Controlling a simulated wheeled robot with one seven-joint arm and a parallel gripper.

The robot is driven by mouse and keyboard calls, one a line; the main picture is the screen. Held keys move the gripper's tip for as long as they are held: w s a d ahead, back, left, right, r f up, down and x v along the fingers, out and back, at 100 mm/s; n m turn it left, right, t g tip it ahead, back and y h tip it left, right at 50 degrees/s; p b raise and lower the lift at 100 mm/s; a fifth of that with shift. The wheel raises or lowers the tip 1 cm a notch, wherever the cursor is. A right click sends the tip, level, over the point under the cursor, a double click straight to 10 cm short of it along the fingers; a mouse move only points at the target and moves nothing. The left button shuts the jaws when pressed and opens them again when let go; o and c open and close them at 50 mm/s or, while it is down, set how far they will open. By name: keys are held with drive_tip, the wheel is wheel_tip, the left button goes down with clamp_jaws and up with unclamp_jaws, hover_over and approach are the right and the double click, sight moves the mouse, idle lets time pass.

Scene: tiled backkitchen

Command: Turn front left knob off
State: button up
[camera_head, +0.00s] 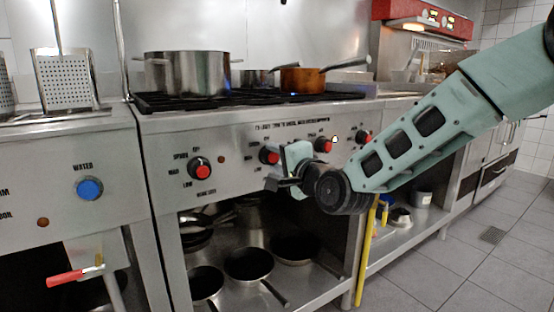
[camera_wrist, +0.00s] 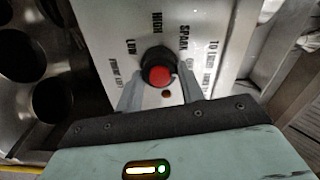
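The stove front has a row of black knobs with red centres. In the wrist view a knob (camera_wrist: 158,72) sits between the two fingers of my gripper (camera_wrist: 160,80), which are spread on either side of it. Small lettering beside it seems to read "front left"; "low", "high" and "spark" surround it. A small brownish-red lamp (camera_wrist: 166,94) is near it. In the head view my gripper (camera_head: 280,175) is at the panel, close to the second knob from the left (camera_head: 268,155). I cannot tell whether the fingers touch the knob.
Other knobs are the leftmost (camera_head: 200,168), one right of my gripper (camera_head: 322,145) and the far right one (camera_head: 363,137). A large pot (camera_head: 187,73) and a copper pan (camera_head: 303,79) stand on top. Pans (camera_head: 249,263) fill the shelf below. Floor (camera_head: 450,270) is clear at right.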

drive_tip(key=o, duration=0.4)
drive_tip(key=shift+c, duration=0.2)
drive_tip(key=p+v, duration=0.3)
drive_tip(key=v, duration=1.4)
drive_tip(key=shift+s+d, duration=0.2)
